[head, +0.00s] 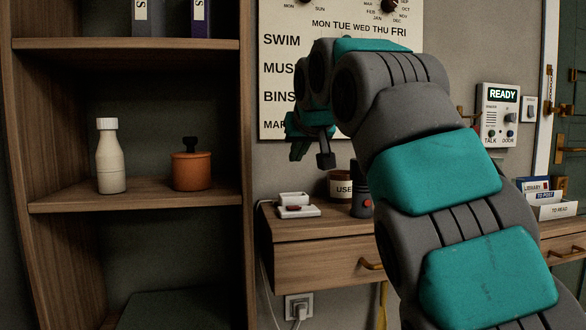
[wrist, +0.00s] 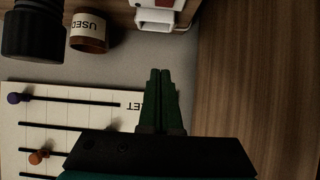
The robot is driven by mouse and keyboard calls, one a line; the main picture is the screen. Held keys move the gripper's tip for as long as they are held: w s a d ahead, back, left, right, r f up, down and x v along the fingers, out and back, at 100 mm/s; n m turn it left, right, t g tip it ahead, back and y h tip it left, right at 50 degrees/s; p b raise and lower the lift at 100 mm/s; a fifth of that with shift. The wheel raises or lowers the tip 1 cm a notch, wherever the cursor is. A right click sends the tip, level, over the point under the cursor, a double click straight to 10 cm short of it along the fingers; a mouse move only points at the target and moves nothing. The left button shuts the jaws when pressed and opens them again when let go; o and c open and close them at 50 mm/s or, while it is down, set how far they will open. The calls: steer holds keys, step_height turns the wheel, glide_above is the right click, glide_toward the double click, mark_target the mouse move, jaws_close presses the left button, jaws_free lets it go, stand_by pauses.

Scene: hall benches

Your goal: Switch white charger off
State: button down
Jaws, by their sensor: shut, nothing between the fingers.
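The white charger (head: 297,211) lies on the left end of the wooden desk top. It has a raised block and a small red spot on it. In the wrist view the charger (wrist: 162,18) is cut off by the top edge, with a bit of red showing. I cannot make out its switch position. My gripper (head: 297,152) hangs above the charger, apart from it, in front of the wall calendar. In the wrist view the fingers of my gripper (wrist: 161,72) are together with nothing between them, pointing toward the charger.
A "USED" pot (head: 341,187) and a dark object with a red spot (head: 361,190) stand right of the charger. A wooden shelf unit (head: 246,150) rises close on the left. A plugged wall socket (head: 298,307) is below the desk. A "READY" intercom (head: 497,116) hangs at right.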

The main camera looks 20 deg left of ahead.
steer(key=shift+s+d+r, duration=0.25)
steer(key=shift+s+r, duration=0.15)
steer(key=shift+r, duration=0.15)
steer(key=shift+s+d+r, duration=0.25)
steer(key=shift+s+r, duration=0.1)
steer(key=shift+r, duration=0.15)
steer(key=d+f+m+g+h, duration=0.2)
steer(key=d+f+m+h, duration=0.1)
steer(key=d+f, duration=0.85)
steer(key=s+d+f+m+g+h, duration=0.25)
steer(key=s+d+f, duration=0.45)
steer(key=d+f, duration=0.55)
steer(key=s+d+f+g, duration=0.2)
steer(key=s+d+f, duration=0.1)
steer(key=s+f, duration=0.5)
steer(key=s+d+f+g, duration=0.3)
steer(key=s+f, duration=0.4)
steer(key=s, duration=0.5)
steer(key=s+d+f+g, duration=0.2)
steer(key=s+d+f, duration=0.2)
steer(key=s+f, duration=0.4)
steer(key=s, duration=0.3)
steer(key=shift+d+f+m, duration=0.3)
steer(key=shift+d+m, duration=0.05)
